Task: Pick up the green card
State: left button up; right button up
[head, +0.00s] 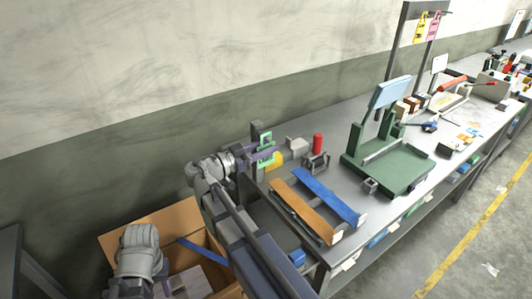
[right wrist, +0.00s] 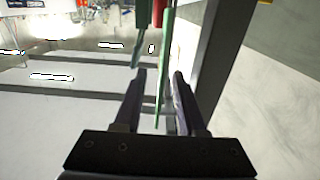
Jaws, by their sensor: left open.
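The green card (head: 267,141) is upright by a dark post at the back left end of the workbench. In the right wrist view the green card (right wrist: 163,72) shows nearly edge-on as a thin strip. My right gripper (head: 264,152) is at the card. In the right wrist view, the right gripper (right wrist: 159,75) has its two fingers apart, with the card between them, nearer the right finger. It partly covers the card in the head view. My left gripper (head: 127,289) is open at the lower left, far from the card, its fingers mostly hidden.
A cardboard box (head: 175,219) stands at lower left. The workbench (head: 290,170) holds an orange strip (head: 302,210), a blue strip (head: 330,195), a red cylinder (head: 317,143) and a green press (head: 400,168). Yellow and pink cards (head: 427,25) hang farther back. A wall runs behind.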

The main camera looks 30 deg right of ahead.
grip_shut()
dwell(0.6)
